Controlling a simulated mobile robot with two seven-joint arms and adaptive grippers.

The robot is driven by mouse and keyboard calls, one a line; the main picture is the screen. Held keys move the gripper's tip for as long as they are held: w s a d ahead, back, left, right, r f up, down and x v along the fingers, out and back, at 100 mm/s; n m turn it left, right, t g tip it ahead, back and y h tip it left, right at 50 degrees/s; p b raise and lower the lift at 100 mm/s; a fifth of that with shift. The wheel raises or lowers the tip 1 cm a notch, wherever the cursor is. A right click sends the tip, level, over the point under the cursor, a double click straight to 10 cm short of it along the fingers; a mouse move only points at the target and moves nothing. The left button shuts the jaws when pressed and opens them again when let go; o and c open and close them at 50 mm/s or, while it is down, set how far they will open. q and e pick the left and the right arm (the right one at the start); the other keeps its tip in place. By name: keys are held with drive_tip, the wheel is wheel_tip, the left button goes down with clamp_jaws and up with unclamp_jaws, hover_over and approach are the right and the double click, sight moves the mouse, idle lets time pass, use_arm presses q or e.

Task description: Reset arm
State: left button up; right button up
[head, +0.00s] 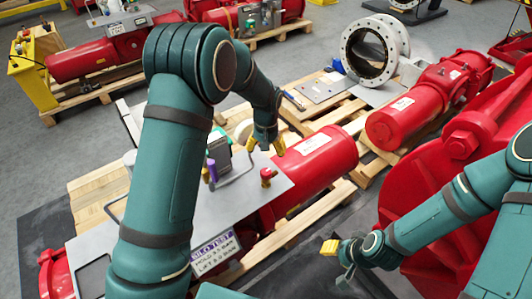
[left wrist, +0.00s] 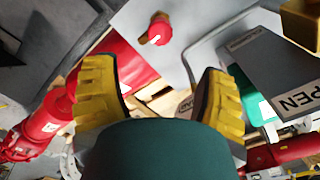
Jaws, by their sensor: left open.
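A red valve actuator (head: 320,160) lies on a wooden pallet, with a grey panel (head: 262,205) mounted on it. On the panel are a small red knob (head: 267,176), a purple-tipped part (head: 211,170) and a bent grey bar. The red knob also shows in the left wrist view (left wrist: 159,29), ahead of the fingers. My left gripper (head: 265,146) is open and empty above the panel; its yellow fingers are wide apart in the left wrist view (left wrist: 160,98). My right gripper (head: 333,258) hangs low at right, away from the panel; its jaw gap is unclear.
A sign reading SILO TEST (head: 214,252) is at the panel's front edge. A dark plate marked OPEN (left wrist: 280,75) is right of the fingers. A large red flanged body (head: 440,165) stands near my right arm. Other red actuators and a metal flange ring (head: 370,50) are behind.

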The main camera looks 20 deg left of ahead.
idle(0.4)
use_arm(q)
drive_tip(key=s+d+f+h+b, duration=0.2)
drive_tip(key=s+d+f+h, duration=0.1)
drive_tip(key=s+f, duration=0.95)
drive_tip(key=s+d+f+t+h+b, duration=0.1)
drive_tip(key=s+d+f+t, duration=0.1)
drive_tip(key=s, duration=0.8)
drive_tip(key=shift+s+d+f+n, duration=0.15)
drive_tip(key=shift+d+f+n, duration=0.25)
drive_tip(key=shift+d+f, duration=0.25)
idle(1.9)
